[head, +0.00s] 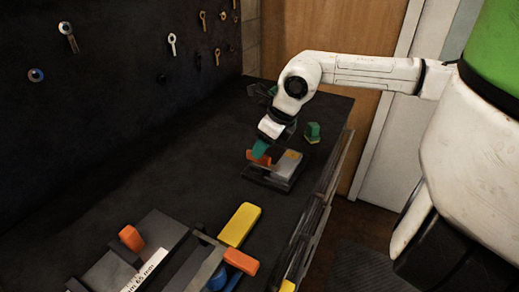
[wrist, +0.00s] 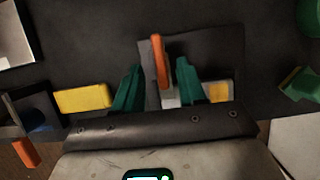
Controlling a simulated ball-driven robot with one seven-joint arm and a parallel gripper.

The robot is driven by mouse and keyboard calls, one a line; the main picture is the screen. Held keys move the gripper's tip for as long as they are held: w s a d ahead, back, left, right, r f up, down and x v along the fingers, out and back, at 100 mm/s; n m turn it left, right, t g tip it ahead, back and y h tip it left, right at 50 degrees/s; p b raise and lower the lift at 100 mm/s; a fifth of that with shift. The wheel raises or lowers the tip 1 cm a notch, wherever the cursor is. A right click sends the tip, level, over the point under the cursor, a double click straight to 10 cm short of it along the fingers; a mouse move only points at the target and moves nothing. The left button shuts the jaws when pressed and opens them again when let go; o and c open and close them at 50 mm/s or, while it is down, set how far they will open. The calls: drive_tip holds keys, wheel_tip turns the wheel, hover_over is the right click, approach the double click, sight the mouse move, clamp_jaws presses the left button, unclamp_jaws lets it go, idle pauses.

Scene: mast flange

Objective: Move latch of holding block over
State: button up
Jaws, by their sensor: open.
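The holding block (head: 288,164) is a small grey metal piece with a yellow patch, on a dark base plate (head: 268,182) near the far end of the bench. Its orange latch (head: 257,158) stands at the left side of the block. In the wrist view the latch (wrist: 160,62) is an upright orange bar in the gap between the fingers. My gripper (head: 262,148), with green fingers, is open right at the latch. In the wrist view the right finger is close beside the latch and the left is farther off; I cannot tell whether either touches.
A green piece (head: 313,132) stands behind the block. A yellow bar (head: 240,224) lies nearer, beside a dark fixture (head: 160,225) with orange handles (head: 131,237) and a blue round part (head: 217,278). Tools hang on the back wall. The left middle bench is clear.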

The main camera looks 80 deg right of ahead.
sight(263, 160)
drive_tip(key=shift+x, duration=1.4)
clamp_jaws()
